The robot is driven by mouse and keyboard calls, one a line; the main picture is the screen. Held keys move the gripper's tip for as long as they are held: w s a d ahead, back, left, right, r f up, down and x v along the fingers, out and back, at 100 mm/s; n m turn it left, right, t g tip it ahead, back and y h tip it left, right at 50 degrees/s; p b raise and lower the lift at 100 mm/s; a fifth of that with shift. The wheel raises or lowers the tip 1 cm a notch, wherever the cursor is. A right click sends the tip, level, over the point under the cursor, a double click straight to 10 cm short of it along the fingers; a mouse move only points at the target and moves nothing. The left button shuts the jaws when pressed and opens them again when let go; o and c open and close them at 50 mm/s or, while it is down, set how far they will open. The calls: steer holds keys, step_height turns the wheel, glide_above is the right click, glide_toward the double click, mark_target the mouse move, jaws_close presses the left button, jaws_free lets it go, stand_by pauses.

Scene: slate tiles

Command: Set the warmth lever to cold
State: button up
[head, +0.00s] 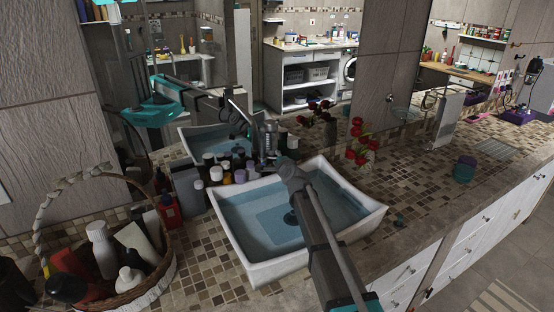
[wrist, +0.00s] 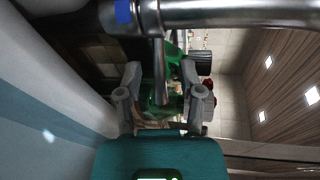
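The chrome faucet (head: 268,139) stands behind the white sink basin (head: 374,212), partly hidden by my arm. In the wrist view the faucet body (wrist: 205,13) runs across the top, with a blue mark (wrist: 123,12) on its left part. A thin metal lever (wrist: 160,72) sticks out from the body towards my gripper. My gripper (wrist: 158,97) is open, one finger on each side of the lever, with gaps visible on both sides. Whether a finger touches the lever cannot be told. In the head view my arm reaches over the basin and hides the gripper's fingertips.
Several bottles and jars (head: 226,177) crowd the counter left of the faucet. A wicker basket (head: 165,278) with bottles stands at front left. Red flowers (head: 358,140) stand to the right. A mirror behind reflects the room and my arm. The counter (head: 410,165) further right is mostly clear.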

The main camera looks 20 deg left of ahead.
jaws_close()
